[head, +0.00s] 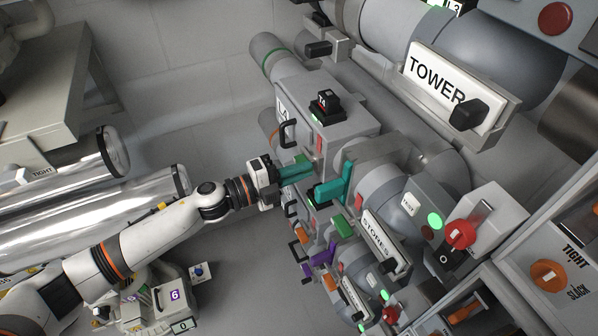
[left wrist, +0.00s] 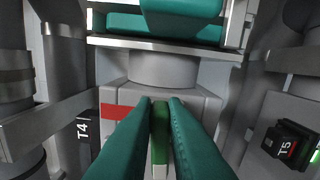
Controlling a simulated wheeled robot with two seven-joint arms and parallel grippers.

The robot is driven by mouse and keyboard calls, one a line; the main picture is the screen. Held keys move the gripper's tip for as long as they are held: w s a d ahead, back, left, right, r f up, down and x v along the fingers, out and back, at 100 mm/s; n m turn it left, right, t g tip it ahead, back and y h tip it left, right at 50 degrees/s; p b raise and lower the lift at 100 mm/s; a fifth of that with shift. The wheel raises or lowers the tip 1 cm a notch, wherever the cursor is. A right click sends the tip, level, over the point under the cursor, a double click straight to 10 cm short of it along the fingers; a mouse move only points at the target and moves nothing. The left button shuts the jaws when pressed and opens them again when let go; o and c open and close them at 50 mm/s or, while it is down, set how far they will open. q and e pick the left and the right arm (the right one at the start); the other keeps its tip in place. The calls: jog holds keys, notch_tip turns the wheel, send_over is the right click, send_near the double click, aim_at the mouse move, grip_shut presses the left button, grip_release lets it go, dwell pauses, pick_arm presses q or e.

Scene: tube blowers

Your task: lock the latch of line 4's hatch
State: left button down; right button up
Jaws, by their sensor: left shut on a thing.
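Line 4's grey housing, with its hatch, stands in the middle of the head view (head: 348,128), with the black T4 block (head: 325,104) on top and a red strip (head: 319,146) on its side. My left gripper (head: 306,166) comes in from the left, its teal fingers against the housing's side. In the left wrist view the fingers (left wrist: 160,105) are closed on what seems to be the latch; a narrow green strip (left wrist: 160,132) shows between them. A red mark (left wrist: 114,112) lies left of the fingertips. The fingers hide most of the latch.
The T5 block (left wrist: 285,146) is at right there. The STORES pipe (head: 372,238) and TOWER pipe (head: 440,78) crowd the right side.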

pick_arm(q)
jog(key=shift+f+m, duration=0.15)
jog(key=shift+m, duration=0.35)
dwell(0.3)
jog(key=c, duration=1.5)
grip_release()
jog(key=shift+o, duration=0.2)
jog(key=shift+b, duration=0.3)
jog(key=b+v, duration=0.3)
jog(key=v, duration=0.9)
jog(key=shift+b, duration=0.3)
